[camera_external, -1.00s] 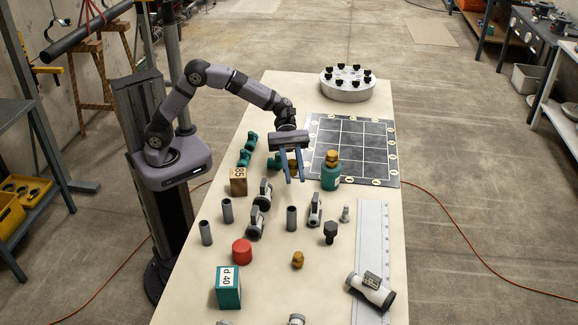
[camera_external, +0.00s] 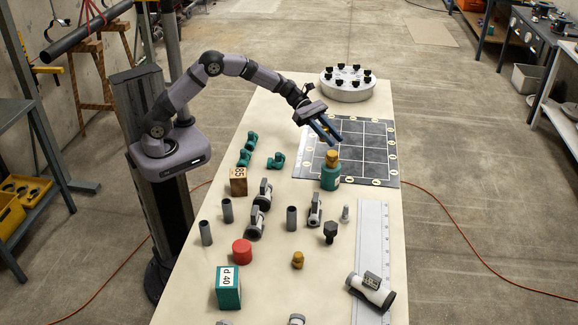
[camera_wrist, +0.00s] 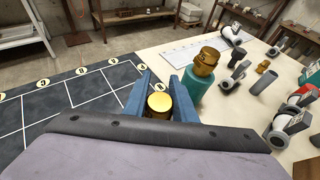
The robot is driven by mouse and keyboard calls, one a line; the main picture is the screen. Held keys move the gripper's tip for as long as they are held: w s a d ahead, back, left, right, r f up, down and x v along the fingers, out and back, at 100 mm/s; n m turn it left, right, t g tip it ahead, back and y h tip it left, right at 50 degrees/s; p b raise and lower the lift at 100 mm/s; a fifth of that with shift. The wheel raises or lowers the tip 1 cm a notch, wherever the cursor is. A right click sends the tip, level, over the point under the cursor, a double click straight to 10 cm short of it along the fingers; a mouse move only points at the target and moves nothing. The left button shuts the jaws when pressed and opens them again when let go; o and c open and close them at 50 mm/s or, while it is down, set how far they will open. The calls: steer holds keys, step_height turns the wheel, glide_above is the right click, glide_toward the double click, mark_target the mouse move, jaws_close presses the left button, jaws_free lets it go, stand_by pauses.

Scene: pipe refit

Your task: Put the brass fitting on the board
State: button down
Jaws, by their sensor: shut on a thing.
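My gripper (camera_external: 331,138) is raised over the left part of the dark gridded board (camera_external: 375,155), its blue fingers tilted down to the right. In the wrist view my gripper (camera_wrist: 166,82) is shut on a brass fitting (camera_wrist: 158,102), whose round top shows between the fingers. The held fitting cannot be made out in the external view.
Another small brass piece (camera_external: 297,259) stands nearer the front. A round white holder (camera_external: 347,90) stands behind the board. Valves and pipes crowd the table's middle.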

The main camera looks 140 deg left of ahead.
mark_target(348, 146)
steer(key=s+a+r+n+g+y, duration=0.1)
steer(key=s+a+n+y, duration=0.15)
steer(key=a, duration=0.45)
steer(key=s+a+r+n+g+y, duration=0.1)
steer(key=s+a+n+y, duration=0.1)
steer(key=a+n+y, duration=0.3)
steer(key=shift+m+h, duration=0.35)
steer(key=shift+m, duration=0.4)
steer(key=shift+w+a+f+b, duration=0.15)
steer(key=shift+a+f, duration=0.1)
steer(key=shift+f, duration=1.45)
steer(key=shift+s+a+f+b, duration=0.1)
steer(key=shift+a+f, duration=0.1)
steer(key=shift+f, duration=1.55)
steer(key=shift+w+a+f+b, duration=0.15)
steer(key=shift+a+f, duration=0.1)
steer(key=shift+f, duration=1.45)
steer(key=shift+f+b, duration=0.25)
steer(key=shift+b, duration=0.05)
steer(key=c, duration=1.5)
jaws_free()
steer(key=shift+g, duration=0.3)
steer(key=shift+o, duration=0.2)
steer(key=shift+s+r+p, duration=0.15)
steer(key=shift+r+p, duration=0.15)
steer(key=b+v, duration=0.1)
steer(key=v, duration=1)
steer(key=shift+s+d+b, duration=0.3)
steer(key=shift+s+b, duration=0.05)
